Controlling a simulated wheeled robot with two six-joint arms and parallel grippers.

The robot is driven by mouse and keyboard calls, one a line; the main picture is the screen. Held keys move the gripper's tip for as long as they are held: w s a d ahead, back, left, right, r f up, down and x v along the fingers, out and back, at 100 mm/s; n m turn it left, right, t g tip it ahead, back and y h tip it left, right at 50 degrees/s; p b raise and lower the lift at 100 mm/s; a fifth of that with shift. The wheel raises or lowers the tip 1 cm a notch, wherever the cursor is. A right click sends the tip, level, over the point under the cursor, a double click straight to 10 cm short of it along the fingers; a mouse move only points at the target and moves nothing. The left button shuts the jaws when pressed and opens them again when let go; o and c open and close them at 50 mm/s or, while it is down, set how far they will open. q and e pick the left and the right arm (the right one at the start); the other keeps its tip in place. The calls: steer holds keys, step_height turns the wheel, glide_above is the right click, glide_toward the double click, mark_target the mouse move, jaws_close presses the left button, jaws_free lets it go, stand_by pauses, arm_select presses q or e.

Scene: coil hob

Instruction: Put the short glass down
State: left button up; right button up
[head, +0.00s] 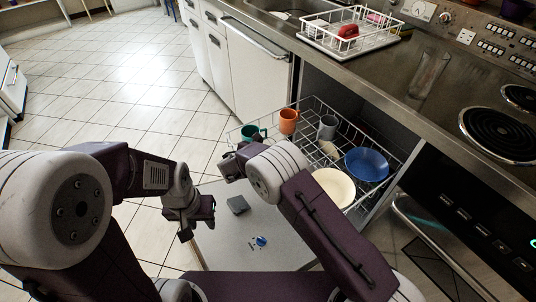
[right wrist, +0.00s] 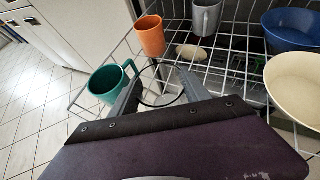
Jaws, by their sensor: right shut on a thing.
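The short glass (right wrist: 161,98) is clear and shows faintly between the fingers of my right gripper (right wrist: 160,92) in the right wrist view. My right gripper is shut on it, over the near left part of the dish rack. A teal mug (right wrist: 110,82) is close beside the left finger. In the head view the right gripper (head: 232,166) is by the teal mug (head: 252,134), and the glass cannot be made out. My left gripper (head: 187,226) hangs left of the open dishwasher door (head: 225,262); its finger gap is not clear.
The pulled-out rack (head: 318,102) also holds an orange mug (head: 288,121), a grey mug (head: 327,127), a blue bowl (head: 367,164) and a cream bowl (head: 334,187). A tall clear glass (head: 429,75) is on the counter left of the coil burners (head: 497,133).

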step_height(320, 180, down, 4)
steer(key=shift+b, duration=0.75)
steer(key=shift+f, duration=0.15)
steer(key=o, duration=1.6)
steer(key=shift+c, duration=0.2)
